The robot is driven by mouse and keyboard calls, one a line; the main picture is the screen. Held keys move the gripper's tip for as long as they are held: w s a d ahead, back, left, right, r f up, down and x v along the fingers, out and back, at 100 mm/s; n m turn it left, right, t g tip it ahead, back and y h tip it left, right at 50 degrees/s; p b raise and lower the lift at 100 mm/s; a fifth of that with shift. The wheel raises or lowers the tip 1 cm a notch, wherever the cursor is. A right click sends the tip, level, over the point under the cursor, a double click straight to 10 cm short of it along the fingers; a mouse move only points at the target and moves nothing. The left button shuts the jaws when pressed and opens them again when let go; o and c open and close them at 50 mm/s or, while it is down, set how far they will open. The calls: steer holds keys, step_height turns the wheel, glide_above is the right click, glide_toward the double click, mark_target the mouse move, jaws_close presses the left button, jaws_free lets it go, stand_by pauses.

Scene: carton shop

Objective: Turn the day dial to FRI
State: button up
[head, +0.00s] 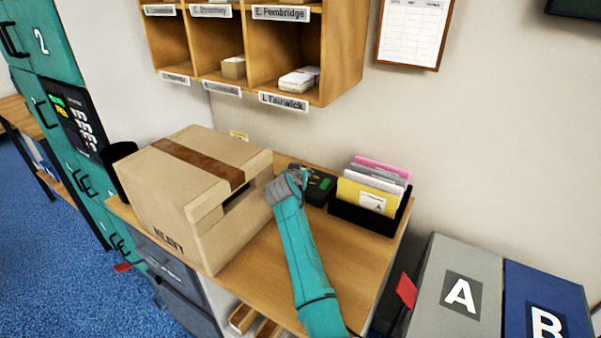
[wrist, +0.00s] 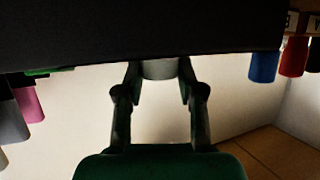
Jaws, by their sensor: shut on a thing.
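My gripper (head: 308,178) is at the back of the wooden desk, beside a small dark device (head: 321,186) with a bit of green on it. In the wrist view, my gripper (wrist: 160,75) has its two fingers on either side of a short grey knob, which looks like the day dial (wrist: 159,69). It is shut on this knob. The knob meets a large dark face (wrist: 140,28) that fills the top of the wrist view. The dial's day marks and pointer cannot be read in either view. In the head view my arm and gripper hide the dial.
A large carton (head: 195,190) marked HEAVY stands on the desk (head: 262,262) left of my arm. A black card holder (head: 362,217) with coloured cards stands to the right. Wooden pigeonholes (head: 345,60) hang above. The desk's front right is clear.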

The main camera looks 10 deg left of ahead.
stand_by(0.4)
steer(key=shift+f, duration=0.1)
steer(key=o, duration=1.1)
steer(key=shift+o, duration=0.2)
steer(key=shift+s, duration=0.15)
steer(key=shift+v, duration=3.65)
steer(key=shift+a, duration=0.15)
